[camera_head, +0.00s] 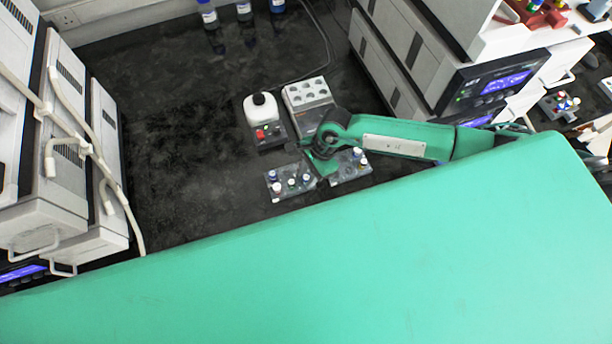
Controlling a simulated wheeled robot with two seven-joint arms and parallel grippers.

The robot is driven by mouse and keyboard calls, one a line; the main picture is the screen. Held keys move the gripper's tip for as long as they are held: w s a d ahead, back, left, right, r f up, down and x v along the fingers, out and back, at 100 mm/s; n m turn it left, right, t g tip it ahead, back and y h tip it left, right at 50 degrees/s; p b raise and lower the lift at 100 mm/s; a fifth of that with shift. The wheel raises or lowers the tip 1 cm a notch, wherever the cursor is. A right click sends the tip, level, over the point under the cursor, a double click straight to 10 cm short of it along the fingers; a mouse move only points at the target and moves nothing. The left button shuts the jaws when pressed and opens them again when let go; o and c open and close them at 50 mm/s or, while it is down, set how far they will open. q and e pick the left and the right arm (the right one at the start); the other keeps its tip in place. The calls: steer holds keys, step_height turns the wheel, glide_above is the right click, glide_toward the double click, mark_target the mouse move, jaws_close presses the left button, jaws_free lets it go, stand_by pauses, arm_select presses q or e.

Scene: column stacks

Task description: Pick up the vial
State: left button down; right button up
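Several small vials with white, blue and red caps stand in two low racks on the dark bench. The left rack (273,196) holds several vials, among them a white-capped one (277,187). I cannot tell which vial the task means. My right gripper (322,166) points down over the gap between the two racks and hides part of the right one. Its fingers are too small and covered to show whether they are open or hold anything. My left gripper is not in view.
Column-stack instruments flank the bench at left (50,170) and right (420,60). The dark bench (180,150) left of the racks is clear.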

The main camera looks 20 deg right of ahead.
mark_target(307, 177)
steer(key=shift+f, duration=0.15)
jaws_close()
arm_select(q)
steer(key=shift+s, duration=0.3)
